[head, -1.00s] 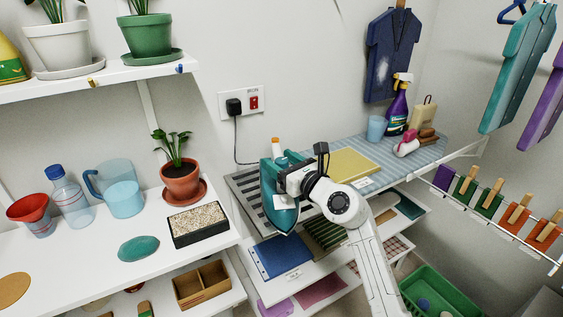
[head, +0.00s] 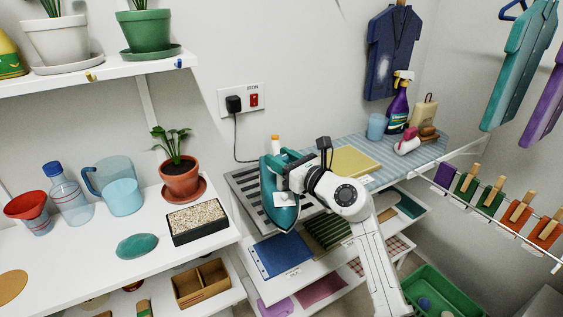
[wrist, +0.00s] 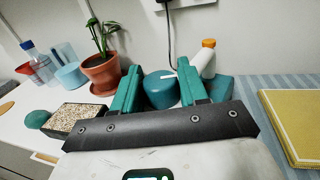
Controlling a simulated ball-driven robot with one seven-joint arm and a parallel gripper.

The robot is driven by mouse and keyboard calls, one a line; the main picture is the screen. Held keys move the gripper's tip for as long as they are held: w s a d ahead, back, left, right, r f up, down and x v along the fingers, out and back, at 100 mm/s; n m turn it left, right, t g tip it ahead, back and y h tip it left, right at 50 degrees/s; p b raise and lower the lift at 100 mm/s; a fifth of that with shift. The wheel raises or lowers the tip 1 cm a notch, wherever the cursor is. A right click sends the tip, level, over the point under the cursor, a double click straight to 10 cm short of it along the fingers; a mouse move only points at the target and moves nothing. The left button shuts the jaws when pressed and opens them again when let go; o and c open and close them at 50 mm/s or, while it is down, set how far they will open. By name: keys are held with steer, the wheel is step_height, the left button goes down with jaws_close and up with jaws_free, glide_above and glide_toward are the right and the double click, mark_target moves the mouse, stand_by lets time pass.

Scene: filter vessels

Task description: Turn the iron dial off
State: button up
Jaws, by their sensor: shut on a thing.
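My gripper is shut on the dial. In the head view my gripper (head: 296,172) is at the iron's right side, and it hides the dial there. The dial's setting marks cannot be read.
A yellow folded cloth (head: 354,161) lies right of the iron on the striped board (head: 427,150). A potted plant (head: 180,177) and a tray of pebbles (head: 197,222) stand to the left. A wall plug (head: 234,104) has a cord running down behind the rest.

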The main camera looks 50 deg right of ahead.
steer(key=n+y+b, duration=0.1)
steer(key=y+b, duration=0.1)
steer(key=n+y+b, duration=0.2)
steer(key=shift+d+f+y, duration=0.1)
steer(key=shift+f+y, duration=0.2)
steer(key=shift+f, duration=0.05)
steer(key=n+g+y+b, duration=0.2)
steer(key=n+y+b, duration=0.1)
steer(key=y+b, duration=0.2)
steer(key=shift+n+b, duration=0.3)
steer(key=shift+n, duration=0.1)
steer(key=n+g+y+b, duration=0.3)
steer(key=y+b, duration=0.1)
steer(key=b, duration=0.1)
steer(key=shift+r+y, duration=0.1)
steer(key=shift+y, duration=0.2)
steer(key=shift+r+n+g+y+b, duration=0.1)
steer(key=shift+n+g+y+b, duration=0.45)
steer(key=shift+g+b, duration=0.25)
steer(key=shift+r, duration=0.1)
steer(key=o, duration=1)
steer(key=shift+c, duration=0.2)
